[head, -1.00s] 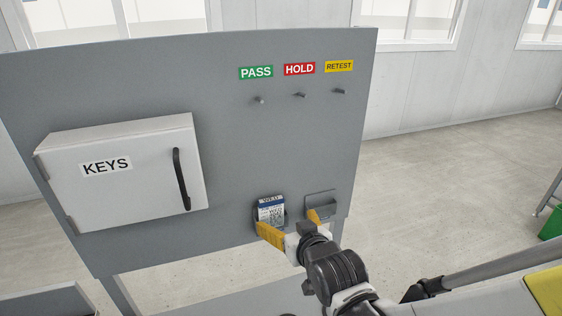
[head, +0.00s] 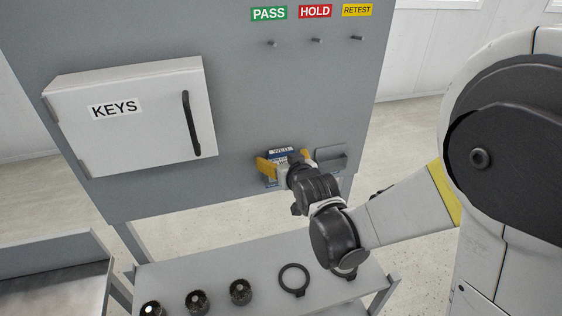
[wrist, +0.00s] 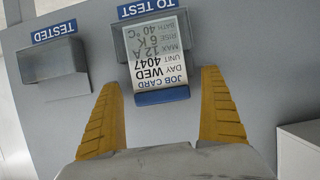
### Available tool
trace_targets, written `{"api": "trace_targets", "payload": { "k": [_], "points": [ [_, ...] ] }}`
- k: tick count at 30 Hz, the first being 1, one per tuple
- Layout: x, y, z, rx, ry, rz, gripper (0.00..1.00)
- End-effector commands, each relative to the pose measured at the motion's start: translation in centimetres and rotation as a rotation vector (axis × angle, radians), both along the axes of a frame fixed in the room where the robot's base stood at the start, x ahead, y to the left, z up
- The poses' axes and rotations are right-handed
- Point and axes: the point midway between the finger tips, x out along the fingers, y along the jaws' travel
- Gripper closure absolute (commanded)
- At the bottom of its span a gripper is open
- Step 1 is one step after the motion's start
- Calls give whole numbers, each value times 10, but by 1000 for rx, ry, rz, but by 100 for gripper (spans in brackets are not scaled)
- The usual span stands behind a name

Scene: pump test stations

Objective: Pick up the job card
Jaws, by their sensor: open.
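The job card (wrist: 160,58) is white with a blue end band and black print, including "JOB CARD" and "UNIT 4047". It sits in the grey holder under the "TO TEST" label (wrist: 146,7) in the wrist view. In the head view only the card's top (head: 281,151) shows; my gripper and wrist hide the rest. My gripper (wrist: 163,88) is open, with a yellow finger on either side of the card's lower part. Open space shows between each finger and the card in the wrist view. In the head view my gripper (head: 285,167) is at the panel, in front of the holder.
An empty holder (wrist: 52,61) labelled "TESTED" is beside the card's holder. A white "KEYS" cabinet (head: 134,117) with a black handle is on the panel's left. Pegs sit under the PASS, HOLD and RETEST labels. A shelf (head: 190,270) below holds dark round parts and rings.

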Motion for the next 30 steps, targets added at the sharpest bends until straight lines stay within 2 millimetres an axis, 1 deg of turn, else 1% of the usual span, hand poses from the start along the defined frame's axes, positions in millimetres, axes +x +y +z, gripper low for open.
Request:
{"api": "trace_targets", "payload": {
  "k": [3,4,5,6,8,9,17,22,26,30],
  "points": [
    [0,0,0,0,0,0,7],
    [0,0,0,0,0,0,13],
    [0,0,0,0,0,0,22],
    [0,0,0,0,0,0,34],
    [0,0,0,0,0,0,53],
    [0,0,0,0,0,0,59],
    [-1,0,1,0,0,0,60],
    [-3,-1,6,0,0,0,60],
    [-4,-1,20,0,0,0,60],
    [-5,-1,42,0,0,0,60]
  ]
}}
